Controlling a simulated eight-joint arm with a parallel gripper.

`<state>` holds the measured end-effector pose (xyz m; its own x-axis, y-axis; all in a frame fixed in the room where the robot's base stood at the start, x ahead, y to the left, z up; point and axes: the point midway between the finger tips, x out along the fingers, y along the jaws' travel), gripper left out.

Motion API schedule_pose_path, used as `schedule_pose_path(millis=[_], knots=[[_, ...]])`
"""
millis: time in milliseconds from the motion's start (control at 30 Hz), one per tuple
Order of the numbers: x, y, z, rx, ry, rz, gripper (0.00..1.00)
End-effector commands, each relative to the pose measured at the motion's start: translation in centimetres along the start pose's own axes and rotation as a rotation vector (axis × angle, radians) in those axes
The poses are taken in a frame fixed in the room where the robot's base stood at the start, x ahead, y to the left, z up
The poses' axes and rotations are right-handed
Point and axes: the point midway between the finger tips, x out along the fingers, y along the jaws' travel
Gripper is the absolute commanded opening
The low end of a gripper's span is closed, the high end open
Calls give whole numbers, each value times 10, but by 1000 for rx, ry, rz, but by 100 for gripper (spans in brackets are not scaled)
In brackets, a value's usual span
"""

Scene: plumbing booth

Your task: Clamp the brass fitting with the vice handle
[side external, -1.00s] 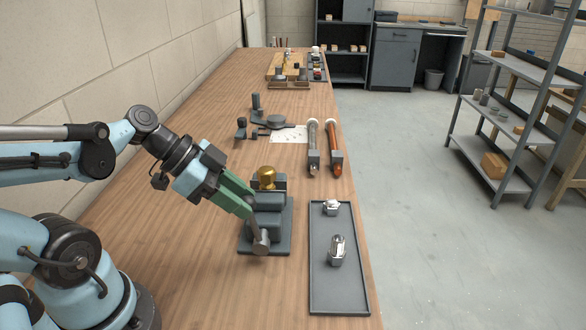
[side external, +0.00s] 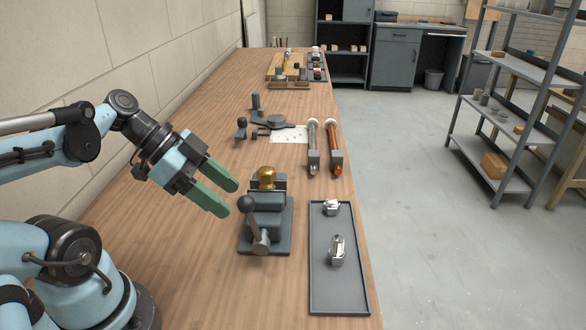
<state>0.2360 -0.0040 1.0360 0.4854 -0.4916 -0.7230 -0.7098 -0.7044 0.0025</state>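The vice (side external: 266,217) is dark grey and stands on a base plate on the wooden bench. The brass fitting (side external: 267,175) sits upright at the vice's far end, its lower part hidden by the vice. The vice handle (side external: 254,225) is a dark lever on the near side, tilted up and left from a grey hub to a round knob. My gripper (side external: 229,198) is open, its two green fingers apart and empty. Its fingertips are just left of the knob in the picture, and a small gap shows between them.
A grey tray (side external: 321,284) right of the vice holds two metallic fittings. Farther back lie a grey tool (side external: 313,147), an orange-handled tool (side external: 335,150), a paper sheet (side external: 291,134) and dark round parts (side external: 275,121). The bench left of the vice is clear.

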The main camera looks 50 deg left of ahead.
Motion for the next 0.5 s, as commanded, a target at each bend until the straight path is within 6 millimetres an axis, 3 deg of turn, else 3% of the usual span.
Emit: schedule_pose_path(millis=[300,500], knots=[[-51,-1,0,-6,0,-6,58],[-73,0,0,-2,-1,-4,58]])
